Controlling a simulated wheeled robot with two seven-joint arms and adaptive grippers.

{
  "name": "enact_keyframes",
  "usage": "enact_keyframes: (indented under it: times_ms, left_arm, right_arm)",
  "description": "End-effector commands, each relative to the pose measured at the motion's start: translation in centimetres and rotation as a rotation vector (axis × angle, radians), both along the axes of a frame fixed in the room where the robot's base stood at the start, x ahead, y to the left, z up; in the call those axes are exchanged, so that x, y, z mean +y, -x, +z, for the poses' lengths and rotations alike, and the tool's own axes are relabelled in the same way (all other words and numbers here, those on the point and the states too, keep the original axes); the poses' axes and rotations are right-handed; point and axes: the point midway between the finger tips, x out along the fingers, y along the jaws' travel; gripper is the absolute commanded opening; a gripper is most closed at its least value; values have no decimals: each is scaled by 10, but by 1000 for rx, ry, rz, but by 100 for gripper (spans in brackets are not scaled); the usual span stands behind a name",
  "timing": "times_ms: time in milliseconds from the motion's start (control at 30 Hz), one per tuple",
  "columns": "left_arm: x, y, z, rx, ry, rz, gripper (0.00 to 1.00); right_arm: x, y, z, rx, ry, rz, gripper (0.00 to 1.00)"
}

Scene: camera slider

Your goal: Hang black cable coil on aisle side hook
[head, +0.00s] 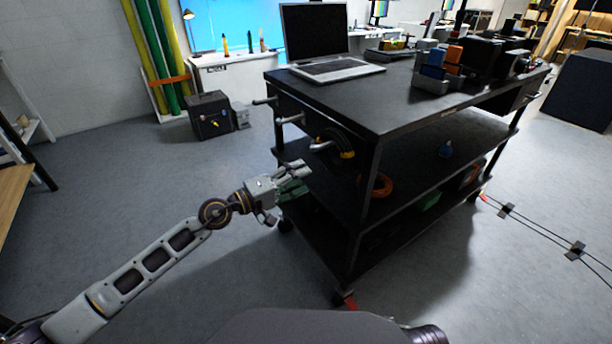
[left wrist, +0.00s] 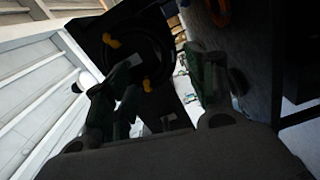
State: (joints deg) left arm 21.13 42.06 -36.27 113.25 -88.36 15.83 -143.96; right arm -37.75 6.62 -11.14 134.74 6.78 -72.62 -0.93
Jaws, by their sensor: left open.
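The black cable coil (head: 331,136) with yellow ties is at the left end of the cart, by the nearest of the metal hooks (head: 320,146). It seems to hang there, but I cannot tell how it is held. In the left wrist view the coil (left wrist: 160,45) shows as a dark ring with yellow ties, beyond my fingers. My left gripper (head: 296,178) is open and empty, below and left of the coil and apart from it. Its fingers (left wrist: 165,92) also show in the left wrist view. Two more hooks, middle (head: 290,119) and far (head: 265,100), look bare. My right gripper is out of view.
The black cart (head: 400,98) carries a laptop (head: 325,68) and a bin with blue and orange items (head: 436,83). An orange coil (head: 378,186) lies on its middle shelf. A black case (head: 211,116) stands by the wall. The floor left of the cart is clear; taped cables cross it at right.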

Motion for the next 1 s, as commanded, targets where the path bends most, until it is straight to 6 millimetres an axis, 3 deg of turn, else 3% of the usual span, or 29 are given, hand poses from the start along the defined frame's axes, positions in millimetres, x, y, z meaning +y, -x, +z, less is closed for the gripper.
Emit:
enact_keyframes:
  times_ms: [400, 1000]
  left_arm:
    - [21, 15, -1, 0, 0, 0, 56]
    - [21, 15, 0, 2, 2, 0, 56]
  right_arm:
    - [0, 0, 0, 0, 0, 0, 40]
    - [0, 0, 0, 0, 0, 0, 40]
